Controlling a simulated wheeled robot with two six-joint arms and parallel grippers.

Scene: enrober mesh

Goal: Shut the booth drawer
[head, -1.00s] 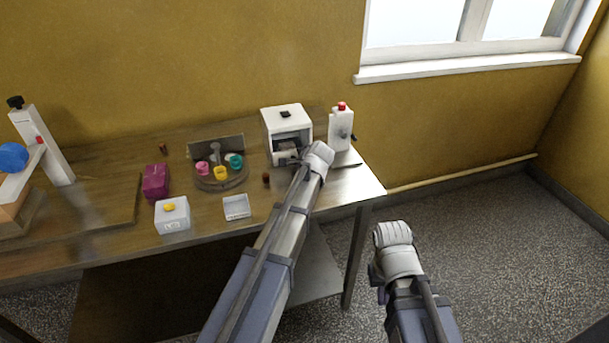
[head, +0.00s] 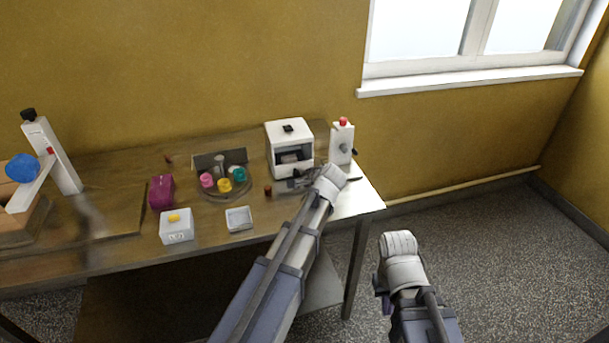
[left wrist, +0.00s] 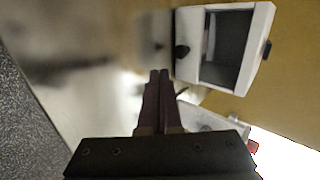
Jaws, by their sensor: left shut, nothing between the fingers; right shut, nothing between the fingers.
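The booth (head: 290,131) is a white box with a dark open front, near the right end of the table. In the left wrist view it is seen turned on its side (left wrist: 258,45). Its low white drawer front (left wrist: 189,62) carries a dark knob (left wrist: 181,51). The drawer front looks close to the booth's face; I cannot tell if any gap is left. My left gripper (head: 284,186) is shut and empty just in front of the booth, with its fingertips (left wrist: 159,72) apart from the knob. My right gripper (head: 381,284) is shut and empty, off the table's right side.
A white bottle-like unit with a red cap (head: 342,142) stands right of the booth. A round holder with coloured cups (head: 224,194), a small white tray (head: 239,224), a white box (head: 176,232) and a purple block (head: 161,191) are to the left. Floor at right is clear.

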